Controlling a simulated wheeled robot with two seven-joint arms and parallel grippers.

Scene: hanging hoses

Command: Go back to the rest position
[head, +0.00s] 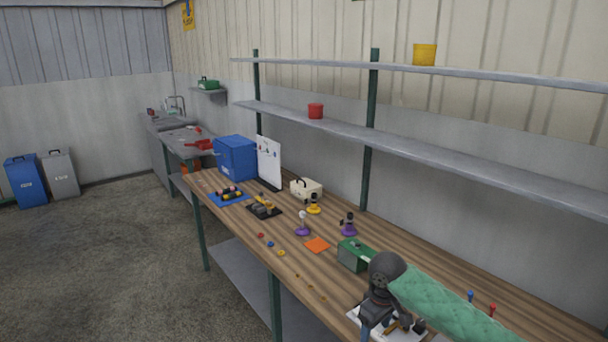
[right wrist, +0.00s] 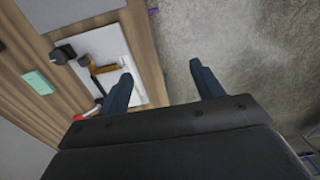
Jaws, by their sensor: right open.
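My right arm comes in from the right in the head view, in a green padded sleeve. Its dark gripper (head: 368,326) points down over the near edge of the wooden workbench (head: 340,262). My left gripper is not in view. No hoses show.
A green box (head: 353,255) stands near my right forearm. An orange square (head: 317,244), small figures, a blue crate (head: 236,158) and a whiteboard (head: 269,162) are farther along the bench. A shelf (head: 400,138) runs above.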

